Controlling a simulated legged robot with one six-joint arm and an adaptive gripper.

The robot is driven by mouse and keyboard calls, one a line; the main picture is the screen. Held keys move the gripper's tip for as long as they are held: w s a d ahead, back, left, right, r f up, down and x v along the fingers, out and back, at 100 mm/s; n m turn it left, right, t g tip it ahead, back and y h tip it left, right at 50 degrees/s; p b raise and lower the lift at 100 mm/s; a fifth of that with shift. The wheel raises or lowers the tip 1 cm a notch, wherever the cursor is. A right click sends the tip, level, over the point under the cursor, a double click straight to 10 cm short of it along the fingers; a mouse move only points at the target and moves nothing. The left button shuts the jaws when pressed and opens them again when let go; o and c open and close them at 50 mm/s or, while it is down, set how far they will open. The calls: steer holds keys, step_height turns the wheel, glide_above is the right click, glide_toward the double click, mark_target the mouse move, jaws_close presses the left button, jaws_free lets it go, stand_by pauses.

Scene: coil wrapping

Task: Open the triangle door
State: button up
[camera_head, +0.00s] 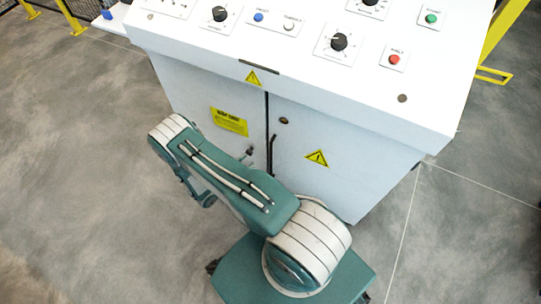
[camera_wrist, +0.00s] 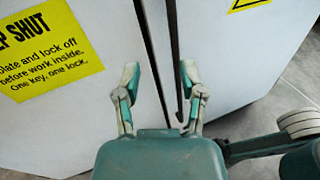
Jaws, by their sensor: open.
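The triangle door (camera_head: 345,175) is the white right-hand cabinet door with a yellow triangle label (camera_head: 317,157). Part of this label also shows at the top of the wrist view (camera_wrist: 247,3). A dark upright handle (camera_head: 272,152) sits at the door's left edge, beside the dark seam between the two doors. In the wrist view my gripper (camera_wrist: 161,76) is open, its fingers pointing at the doors. The seam and the dark handle bar (camera_wrist: 180,98) appear between the fingers, the bar nearer the right finger. I cannot tell whether a finger touches it.
The left door (camera_head: 195,105) carries a yellow text label (camera_head: 229,121). A sloping white control panel (camera_head: 300,45) with knobs and buttons overhangs the doors. Grey floor (camera_head: 460,220) is clear on both sides. Yellow rails (camera_head: 500,45) stand behind.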

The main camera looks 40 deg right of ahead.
mark_target(271, 156)
steer(key=s+f+n+t, duration=0.2)
steer(key=s+f+n, duration=0.1)
steer(key=f, duration=0.3)
steer(key=d, duration=0.3)
steer(key=w+d, duration=0.1)
steer(key=d, duration=0.3)
steer(key=w+d, duration=0.1)
steer(key=d, duration=0.3)
steer(key=shift+a, duration=0.1)
jaws_close()
